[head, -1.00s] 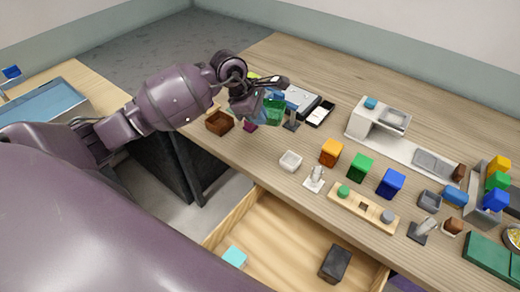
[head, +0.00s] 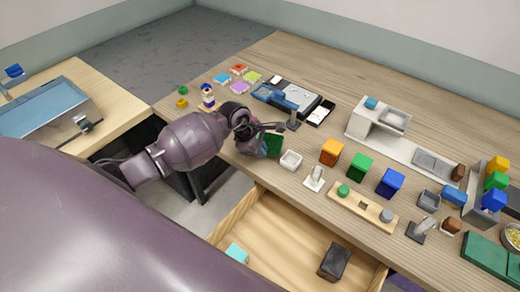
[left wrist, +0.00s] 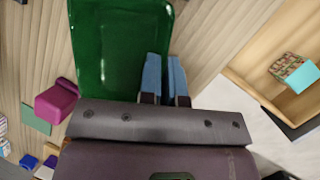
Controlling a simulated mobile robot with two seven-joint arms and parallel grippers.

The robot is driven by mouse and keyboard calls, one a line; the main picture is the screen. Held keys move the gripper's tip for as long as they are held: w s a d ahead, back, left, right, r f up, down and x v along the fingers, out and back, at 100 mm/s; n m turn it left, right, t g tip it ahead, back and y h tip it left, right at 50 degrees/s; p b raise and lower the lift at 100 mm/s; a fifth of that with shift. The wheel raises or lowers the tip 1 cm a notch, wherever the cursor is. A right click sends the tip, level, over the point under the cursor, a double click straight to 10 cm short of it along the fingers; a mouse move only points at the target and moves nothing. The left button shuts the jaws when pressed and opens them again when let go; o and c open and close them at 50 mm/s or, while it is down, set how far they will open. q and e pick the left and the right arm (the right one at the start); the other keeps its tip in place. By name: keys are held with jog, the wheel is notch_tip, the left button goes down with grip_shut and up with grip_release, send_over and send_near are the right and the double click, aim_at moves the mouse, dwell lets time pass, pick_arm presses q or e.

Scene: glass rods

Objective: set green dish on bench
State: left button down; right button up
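The green dish (head: 273,144) is at my left gripper (head: 272,127), over the bench's (head: 285,50) front edge, just left of a small white bowl. In the left wrist view the dish (left wrist: 120,45) fills the upper left, glossy and rectangular with rounded corners. The blue fingers of my left gripper (left wrist: 166,75) are close together at its right edge, and appear shut on it. The palm hides the dish's near end. I cannot tell whether the dish touches the bench. My right gripper is not in view.
The white bowl (head: 291,160), a white stand (head: 314,178) and an orange block (head: 331,152) stand close right of the dish. An open drawer (head: 290,235) below holds a dark block (head: 334,262). A magenta cube (left wrist: 57,101) is left of the gripper in the wrist view.

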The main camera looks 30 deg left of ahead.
pick_arm(q)
jog(key=shift+f, duration=0.1)
jog(key=c, duration=1.8)
grip_release()
jog(key=shift+f, duration=0.1)
jog(key=o, duration=0.5)
jog(key=b+v, duration=0.1)
jog(key=v, duration=1.1)
jog(key=shift+s, duration=0.1)
